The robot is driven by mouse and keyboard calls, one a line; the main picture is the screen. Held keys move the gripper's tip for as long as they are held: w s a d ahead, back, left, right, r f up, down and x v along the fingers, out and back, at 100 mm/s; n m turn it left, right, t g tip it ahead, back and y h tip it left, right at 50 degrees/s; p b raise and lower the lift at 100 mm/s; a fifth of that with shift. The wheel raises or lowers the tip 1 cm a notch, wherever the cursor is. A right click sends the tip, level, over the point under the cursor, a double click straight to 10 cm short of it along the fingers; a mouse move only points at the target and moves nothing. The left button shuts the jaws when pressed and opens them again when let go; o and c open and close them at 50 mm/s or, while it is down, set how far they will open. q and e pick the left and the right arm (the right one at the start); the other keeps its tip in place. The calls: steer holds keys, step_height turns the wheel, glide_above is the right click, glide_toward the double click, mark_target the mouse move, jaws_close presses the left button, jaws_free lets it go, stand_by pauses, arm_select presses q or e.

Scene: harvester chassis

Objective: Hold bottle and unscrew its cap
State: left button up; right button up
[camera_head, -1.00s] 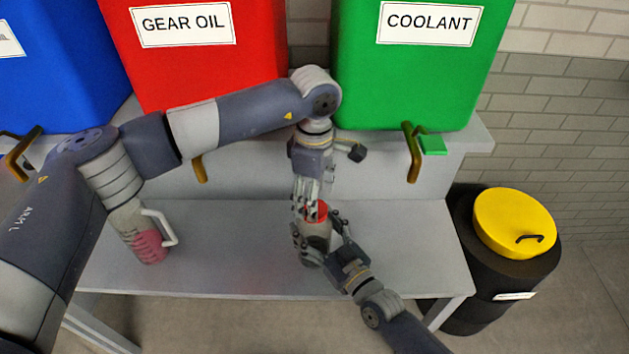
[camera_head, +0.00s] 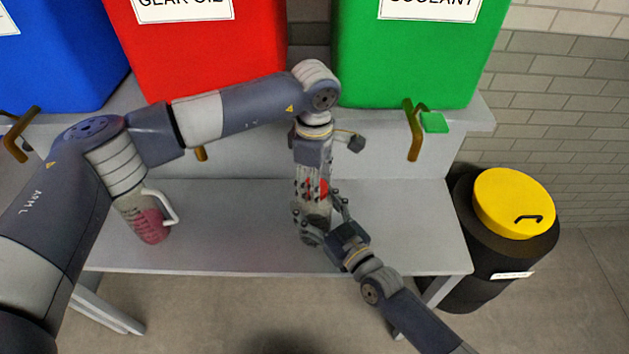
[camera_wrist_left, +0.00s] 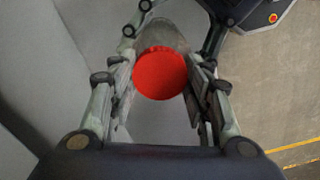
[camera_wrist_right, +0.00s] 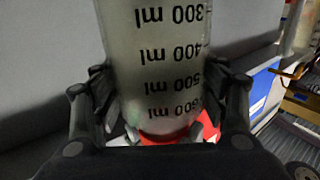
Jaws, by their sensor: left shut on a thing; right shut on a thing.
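The bottle (camera_head: 313,211) is a translucent grey, graduated container with a red cap (camera_head: 317,188) on top, over the bench. Its ml marks show upside down in the right wrist view (camera_wrist_right: 165,60). My left gripper (camera_head: 312,190) comes down from above and is shut on the cap; in the left wrist view the cap (camera_wrist_left: 160,74) lies between its fingers. My right gripper (camera_head: 318,222) reaches in from the front right and is shut on the bottle's body. The bottle's base is mostly hidden by the right gripper; I cannot tell if it touches the bench.
The grey bench (camera_head: 240,240) is clear around the bottle. A handled jug with pink liquid (camera_head: 148,222) stands at its left. Blue, red (camera_head: 205,60) and green (camera_head: 410,65) tanks with tap handles stand on the shelf behind. A black bin with a yellow lid (camera_head: 512,203) stands at right.

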arm_select(q)
steer(key=n, duration=0.6)
steer(key=shift+r, duration=0.15)
stand_by(0.4)
steer(key=shift+r, duration=1)
steer(key=shift+r, duration=2)
arm_select(e)
steer(key=o, duration=2.2)
steer(key=shift+c, duration=0.2)
